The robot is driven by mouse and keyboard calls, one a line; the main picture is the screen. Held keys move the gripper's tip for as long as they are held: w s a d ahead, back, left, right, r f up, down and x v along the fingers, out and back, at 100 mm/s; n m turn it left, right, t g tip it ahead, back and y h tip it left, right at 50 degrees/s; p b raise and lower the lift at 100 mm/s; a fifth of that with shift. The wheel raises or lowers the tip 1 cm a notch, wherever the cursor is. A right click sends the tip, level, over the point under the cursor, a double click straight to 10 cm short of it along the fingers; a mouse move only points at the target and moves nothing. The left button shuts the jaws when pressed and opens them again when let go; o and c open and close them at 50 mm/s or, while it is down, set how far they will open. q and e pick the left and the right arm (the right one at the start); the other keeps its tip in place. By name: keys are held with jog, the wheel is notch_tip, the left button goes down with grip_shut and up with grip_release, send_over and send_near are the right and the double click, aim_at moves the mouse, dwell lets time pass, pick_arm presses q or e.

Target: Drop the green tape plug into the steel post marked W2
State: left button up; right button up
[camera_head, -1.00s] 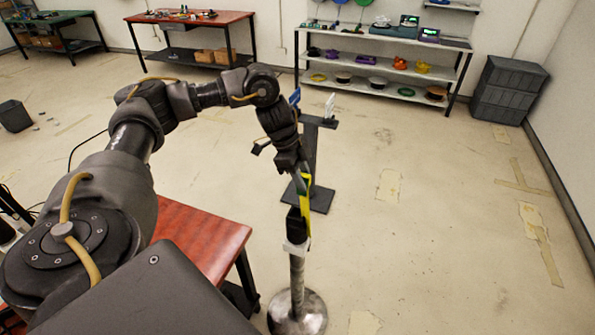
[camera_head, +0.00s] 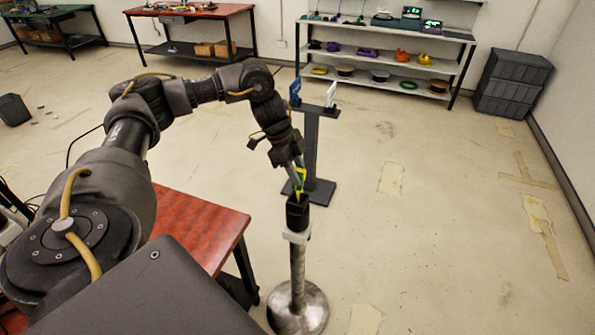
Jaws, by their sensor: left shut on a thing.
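My left gripper (camera_head: 297,164) is shut on a yellow-green strip, the green tape plug (camera_head: 299,183), and points down over a steel post (camera_head: 297,268). The post stands upright on a round metal base and carries a black, open-topped holder (camera_head: 297,214) above a pale collar (camera_head: 297,237). The strip's visible part ends at the holder's mouth. Its lower end is hidden, and I cannot tell how deep it sits. No W2 mark is legible. My right gripper is not in view.
A dark stand (camera_head: 312,150) with blue and white upright pieces is just behind the post. A red-topped table (camera_head: 205,225) is left of it. Shelves (camera_head: 385,65) and grey bins (camera_head: 512,82) stand at the back. The floor to the right is clear.

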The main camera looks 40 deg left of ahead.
aim_at(297, 188)
pick_arm(q)
jog(key=shift+f+b, duration=1.15)
jog(key=shift+f, duration=1.9)
jog(key=shift+p, duration=0.55)
jog(key=shift+f, duration=0.25)
jog(key=shift+r+p, duration=0.2)
jog(key=shift+p, duration=0.1)
jog(key=shift+r+p, duration=0.65)
jog(key=shift+p, duration=0.15)
jog(key=shift+p, duration=0.3)
